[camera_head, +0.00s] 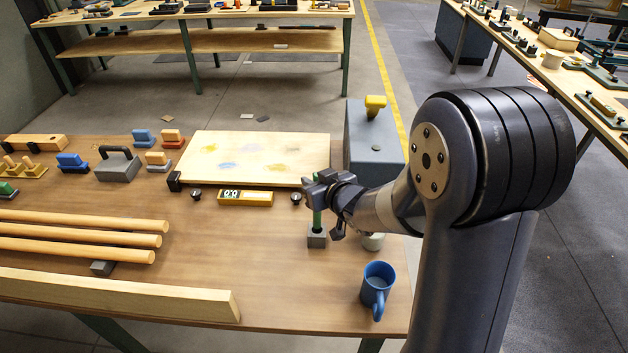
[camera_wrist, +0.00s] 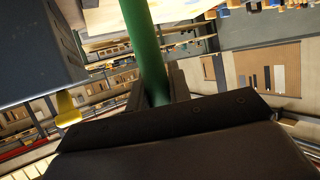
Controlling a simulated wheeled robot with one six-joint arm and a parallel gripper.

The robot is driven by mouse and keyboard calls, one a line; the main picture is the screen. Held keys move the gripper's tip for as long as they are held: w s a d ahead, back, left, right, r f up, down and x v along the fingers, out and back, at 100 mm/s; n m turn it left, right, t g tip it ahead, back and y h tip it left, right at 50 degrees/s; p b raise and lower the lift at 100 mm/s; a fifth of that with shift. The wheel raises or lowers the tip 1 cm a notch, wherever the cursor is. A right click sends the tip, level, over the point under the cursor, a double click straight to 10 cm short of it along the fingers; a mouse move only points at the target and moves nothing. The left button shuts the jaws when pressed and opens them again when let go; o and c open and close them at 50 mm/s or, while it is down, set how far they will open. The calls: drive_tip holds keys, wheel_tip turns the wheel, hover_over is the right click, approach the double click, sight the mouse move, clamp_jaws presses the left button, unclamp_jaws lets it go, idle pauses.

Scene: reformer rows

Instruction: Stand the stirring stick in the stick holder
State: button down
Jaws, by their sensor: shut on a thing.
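My gripper (camera_head: 319,188) is shut on the green stirring stick (camera_head: 317,218) near the right end of the wooden workbench. The stick stands about upright in the head view, and its lower end is at the top of the small grey stick holder (camera_head: 317,240). I cannot tell how far the stick is inside the holder. In the wrist view the green stick (camera_wrist: 144,40) runs up out of my gripper (camera_wrist: 160,88). The holder is not visible in the wrist view.
A blue mug (camera_head: 377,287) stands at the bench's front right. A light cup (camera_head: 373,241) is partly hidden behind my arm. A large grey box (camera_head: 368,150), pale board (camera_head: 250,160) and yellow gauge (camera_head: 258,199) lie behind. Wooden rods (camera_head: 80,232) lie left.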

sight(317, 217)
wheel_tip(317, 217, down, 6)
drive_tip(key=b, duration=0.5)
drive_tip(key=shift+b, duration=0.35)
idle(1.4)
drive_tip(key=c, duration=1.2)
unclamp_jaws()
drive_tip(key=shift+c, duration=0.2)
drive_tip(key=shift+s, duration=0.1)
drive_tip(key=v, duration=1)
drive_tip(key=shift+s+d+p, duration=0.2)
drive_tip(key=shift+s+p, duration=0.1)
drive_tip(key=shift+p, duration=0.15)
drive_tip(key=x, duration=1)
drive_tip(key=shift+w+a+r, duration=0.2)
drive_tip(key=shift+w+r, duration=0.1)
drive_tip(key=shift+w, duration=0.05)
